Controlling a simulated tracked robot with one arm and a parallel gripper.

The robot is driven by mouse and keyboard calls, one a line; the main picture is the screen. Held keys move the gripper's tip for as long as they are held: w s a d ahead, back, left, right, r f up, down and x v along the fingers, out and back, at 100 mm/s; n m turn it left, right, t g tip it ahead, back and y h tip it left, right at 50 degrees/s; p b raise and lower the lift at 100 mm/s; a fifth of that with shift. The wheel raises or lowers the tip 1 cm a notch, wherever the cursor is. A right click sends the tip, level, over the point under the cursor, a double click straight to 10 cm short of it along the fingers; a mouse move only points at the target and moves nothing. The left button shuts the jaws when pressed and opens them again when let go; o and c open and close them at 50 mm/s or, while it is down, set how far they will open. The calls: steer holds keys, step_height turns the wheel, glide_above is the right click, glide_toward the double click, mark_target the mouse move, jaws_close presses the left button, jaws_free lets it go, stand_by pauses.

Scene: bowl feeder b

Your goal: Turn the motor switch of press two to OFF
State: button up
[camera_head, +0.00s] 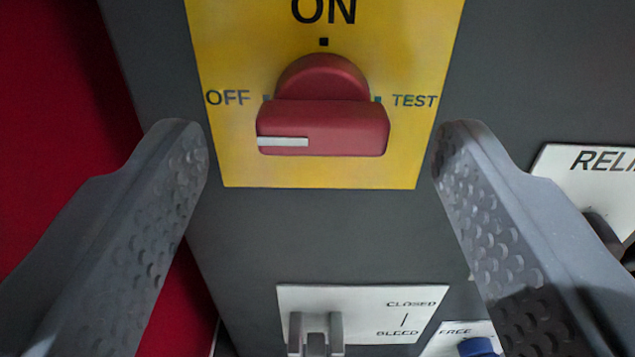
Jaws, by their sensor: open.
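A red rotary switch (322,128) sits on a yellow plate (300,175) marked ON at the top, OFF at the left and TEST at the right. Its handle bar lies horizontal, and the white mark on it is at the left end, on the OFF side. No label naming the press or the motor shows. My gripper (320,150) is open, with one grey finger on each side of the switch. Both fingers appear apart from the handle, and nothing is between them except the view of the switch.
Below is a white plate (360,299) marked CLOSED and BLEED with a grey lever (315,330). A plate marked FREE with a blue knob (476,347) is at the lower right. A partly hidden RELI... plate (590,175) is at the right. A red surface (60,120) fills the left.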

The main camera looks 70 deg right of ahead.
steer(key=p+v, duration=0.2)
steer(key=v, duration=0.9)
steer(key=shift+a, duration=0.15)
steer(key=shift+s+f, duration=0.15)
steer(key=shift+f, duration=0.05)
